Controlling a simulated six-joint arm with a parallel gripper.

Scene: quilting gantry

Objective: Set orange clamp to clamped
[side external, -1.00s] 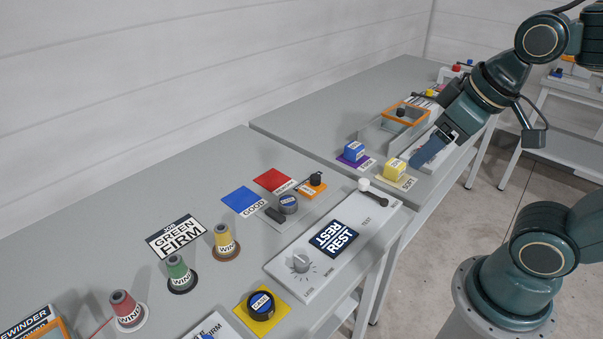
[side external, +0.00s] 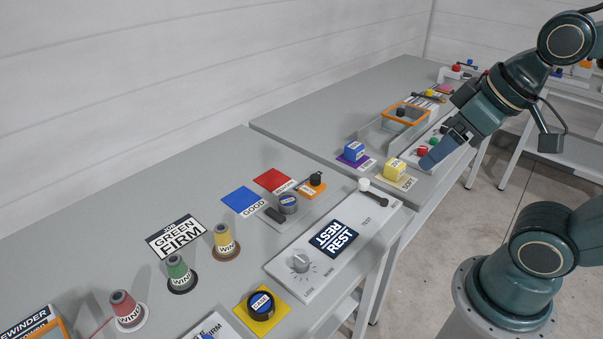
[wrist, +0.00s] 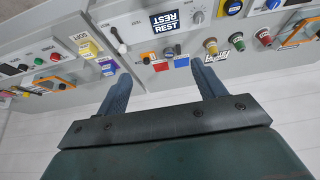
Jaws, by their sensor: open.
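A small orange plate with a black knob (side external: 314,184) sits on the near bench beside the red square; it also shows in the wrist view (wrist: 148,57). It looks like the orange clamp, but its label and setting are too small to read. A larger orange frame (side external: 407,113) with a dark knob stands on the far bench. My gripper (side external: 432,158) is in the air near the front edge of the far bench, right of the orange plate and apart from it. In the wrist view my gripper (wrist: 162,85) has its two fingers wide apart with nothing between them.
A yellow block (side external: 395,168) and a blue block (side external: 354,151) stand on the far bench near my gripper. A white-knobbed lever (side external: 372,191) stands on the grey panel near the orange plate. Red, green and yellow spools (side external: 225,242) stand left. A gap separates the benches.

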